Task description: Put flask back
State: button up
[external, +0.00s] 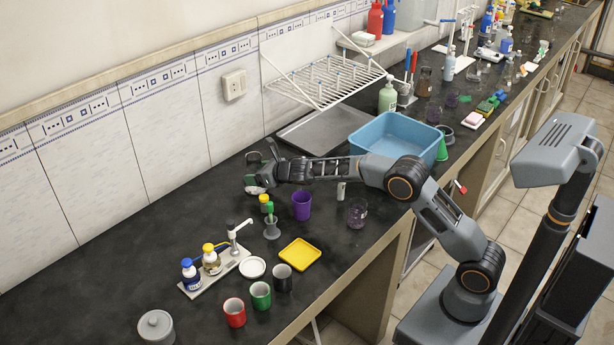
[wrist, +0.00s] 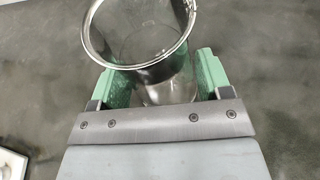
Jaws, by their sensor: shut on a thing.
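My gripper (external: 256,171) is over the dark bench top near the tiled wall, left of the drying rack. In the wrist view my gripper (wrist: 160,88) has its two green fingers on either side of a clear glass flask (wrist: 138,38). The flask's round open rim faces the wrist camera, and its lower body lies between the fingers. I cannot tell whether its base touches the bench. In the external view the flask is too small and too hidden by my gripper to make out clearly.
A blue basin (external: 395,139) is to the right. The bench left of my gripper is clear.

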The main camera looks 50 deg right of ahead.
jog(key=o, duration=0.6)
jog(key=shift+f, duration=0.1)
jog(key=o, duration=0.5)
jog(key=shift+c, duration=0.2)
jog(key=b+v, duration=0.4)
jog(key=v, duration=0.9)
jog(key=shift+s+d+b, duration=0.25)
jog(key=shift+s+b, duration=0.15)
